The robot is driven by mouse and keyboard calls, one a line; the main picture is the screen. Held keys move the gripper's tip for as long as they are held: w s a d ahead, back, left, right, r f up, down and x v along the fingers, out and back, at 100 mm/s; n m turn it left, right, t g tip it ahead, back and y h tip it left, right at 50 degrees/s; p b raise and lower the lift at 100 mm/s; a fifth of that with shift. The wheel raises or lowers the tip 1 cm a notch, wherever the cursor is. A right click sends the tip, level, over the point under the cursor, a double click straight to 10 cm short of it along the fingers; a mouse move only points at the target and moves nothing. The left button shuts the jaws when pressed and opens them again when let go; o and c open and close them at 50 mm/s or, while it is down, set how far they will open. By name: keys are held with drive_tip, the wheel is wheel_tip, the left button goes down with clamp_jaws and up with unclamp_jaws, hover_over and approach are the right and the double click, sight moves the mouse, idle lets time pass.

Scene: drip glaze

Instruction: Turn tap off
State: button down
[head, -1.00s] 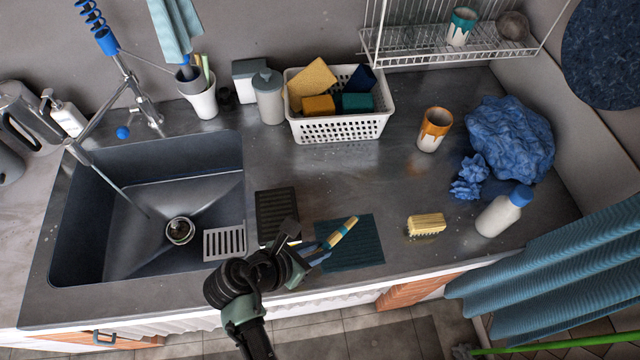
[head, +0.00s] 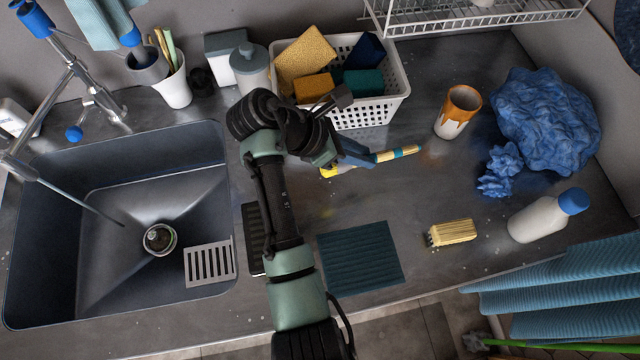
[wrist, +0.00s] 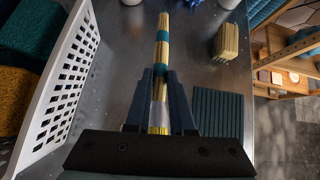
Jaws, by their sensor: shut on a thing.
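The tap (head: 62,85) stands behind the sink at the far left of the head view, with a blue ball-ended handle (head: 74,133) and a long thin spout reaching over the basin. I cannot tell whether water runs. My gripper (head: 362,156) is well to the right of the tap, over the counter in front of the white basket. It is shut on a yellow and teal striped stick (head: 400,153). In the wrist view the stick (wrist: 162,55) lies between my two dark fingers (wrist: 161,78) and points away from me.
The sink (head: 110,205) has a drain and a grey slotted grate (head: 210,262). The white basket (head: 372,112) holds sponges. A teal ribbed mat (head: 360,255), a brush (head: 451,232), a white bottle (head: 540,215), an orange-rimmed cup (head: 458,112) and crumpled blue cloth (head: 545,118) stand or lie on the counter.

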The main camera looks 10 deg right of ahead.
drive_tip(key=shift+w+f, duration=0.1)
drive_tip(key=shift+w, duration=0.05)
drive_tip(key=shift+s, duration=0.25)
wheel_tip(320, 180, down, 8)
drive_tip(key=shift+f+b, duration=0.25)
drive_tip(key=shift+b, duration=0.05)
drive_tip(key=shift+w+f+p, duration=0.1)
drive_tip(key=shift+f+p, duration=0.05)
drive_tip(key=shift+p, duration=0.35)
drive_tip(key=shift+f, duration=0.35)
drive_tip(key=c, duration=0.8)
unclamp_jaws()
